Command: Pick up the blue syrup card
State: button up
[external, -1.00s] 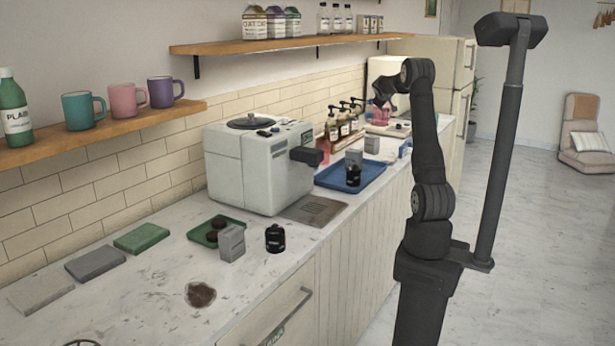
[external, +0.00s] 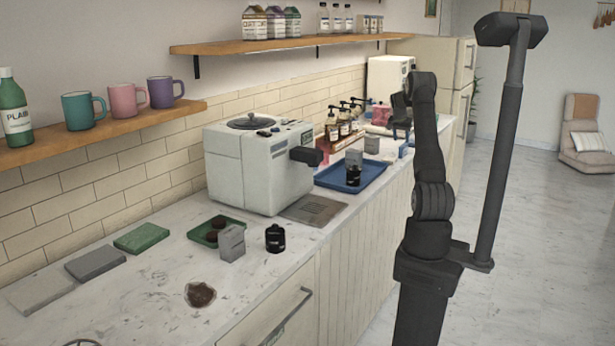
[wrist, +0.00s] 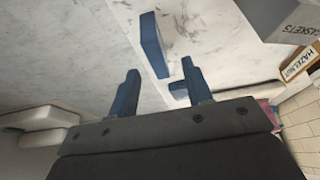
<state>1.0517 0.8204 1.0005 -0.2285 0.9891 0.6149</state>
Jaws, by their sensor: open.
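My gripper (wrist: 160,67) is open and empty, with its two fingers apart over the marble counter in the wrist view. A flat blue piece (wrist: 153,45), likely the blue syrup card, lies just beyond and between the fingertips. A second small blue piece (wrist: 178,91) shows beside the right finger, partly hidden by it. In the external view my gripper (external: 400,128) hangs at the far end of the counter, close above a blue item (external: 404,149) near the counter's front edge. No writing on the blue pieces is legible.
A grey box marked GASKETS (wrist: 293,18) and a HAZELNUT label (wrist: 300,62) are right of the fingers in the wrist view. Syrup bottles (external: 333,130) stand by the wall. A blue tray (external: 375,180) and the white machine (external: 240,170) are nearer the camera.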

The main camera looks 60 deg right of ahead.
aim_at(403, 145)
jog(key=x, duration=0.3)
jog(key=shift+s+x, duration=0.15)
jog(key=shift+x, duration=1.15)
jog(key=shift+s+x, duration=0.15)
jog(key=shift+x, duration=1.15)
jog(key=shift+d, duration=0.1)
grip_shut()
jog(key=shift+r, duration=0.15)
